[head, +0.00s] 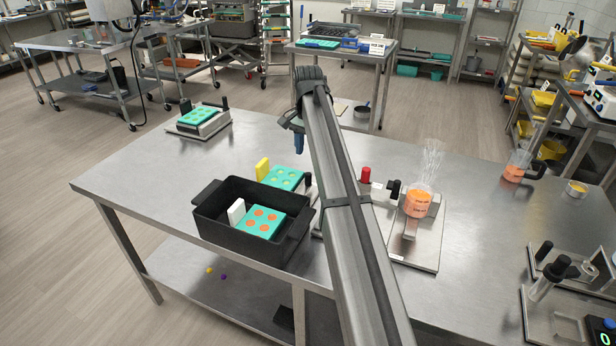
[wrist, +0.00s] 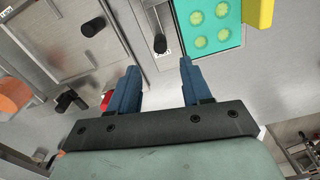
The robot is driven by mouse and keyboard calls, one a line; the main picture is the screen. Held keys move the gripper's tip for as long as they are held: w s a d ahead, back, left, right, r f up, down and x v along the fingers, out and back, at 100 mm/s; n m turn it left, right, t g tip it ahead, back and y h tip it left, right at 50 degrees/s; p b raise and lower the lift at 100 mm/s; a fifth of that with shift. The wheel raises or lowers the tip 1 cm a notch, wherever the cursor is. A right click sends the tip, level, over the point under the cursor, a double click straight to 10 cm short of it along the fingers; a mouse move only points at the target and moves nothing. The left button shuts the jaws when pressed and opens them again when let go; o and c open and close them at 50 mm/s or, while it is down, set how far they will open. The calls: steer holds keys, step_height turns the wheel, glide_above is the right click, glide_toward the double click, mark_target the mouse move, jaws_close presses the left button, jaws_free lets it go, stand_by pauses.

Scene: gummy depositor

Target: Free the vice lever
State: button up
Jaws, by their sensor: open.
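My gripper (head: 299,143) hangs above the steel table, its blue fingers apart and empty in the wrist view (wrist: 158,70). A clamp fixture (head: 415,245) to the right of my arm holds a clear beaker of orange liquid (head: 418,205). A black handle (head: 393,190) and a red knob (head: 366,174) are beside the beaker. In the wrist view, black knobs (wrist: 65,100) show at the left, with the red knob (wrist: 107,100) partly behind a finger. A black-knobbed lever (wrist: 160,43) in a slot lies just beyond the fingertips, apart from them. I cannot tell which handle is the vice lever.
A black bin (head: 230,232) holds a teal mold with orange cavities (head: 260,222) and a white block (head: 236,212). Another teal mold (head: 283,178) and a yellow block (head: 262,168) are behind it.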

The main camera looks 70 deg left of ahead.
mark_target(308, 174)
step_height(308, 174, down, 10)
steer(key=shift+f, duration=0.1)
stand_by(0.4)
steer(key=shift+c, duration=0.2)
jaws_close()
stand_by(0.4)
